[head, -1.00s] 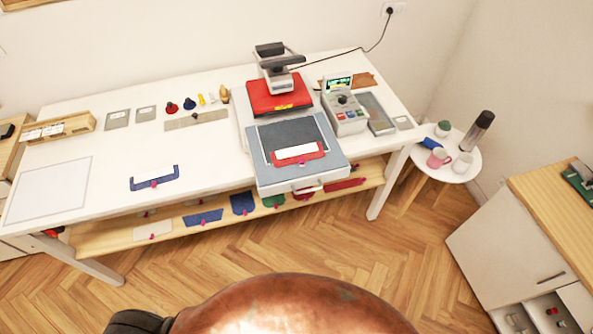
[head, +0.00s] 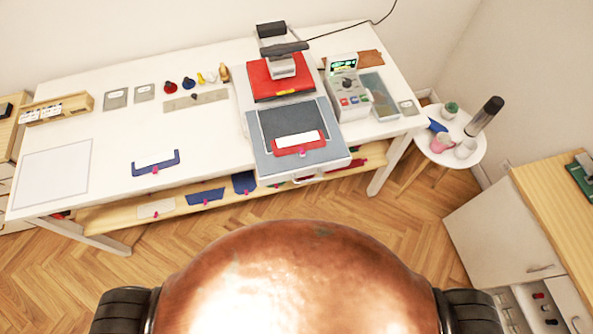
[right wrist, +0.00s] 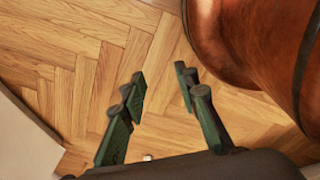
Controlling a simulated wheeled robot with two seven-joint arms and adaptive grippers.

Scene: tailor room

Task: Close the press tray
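The press tray (head: 262,165) is pulled out toward me from the heat press on the white table. It has a grey pad and a white front with a handle (head: 305,179). A red piece with a white label (head: 297,141) lies on the pad. The red press head (head: 277,82) is behind the tray, under a dark lever (head: 284,49). My right gripper (right wrist: 160,90) shows in the right wrist view, with its two green fingers apart and nothing between them, above the wood floor. My left gripper is not in view.
A control box (head: 346,97) with a lit screen stands right of the press. A blue piece (head: 156,165) lies on the table (head: 110,150) to the left. A round side table (head: 482,150) with cups stands at the right. Wood floor (head: 375,215) lies clear before the tray.

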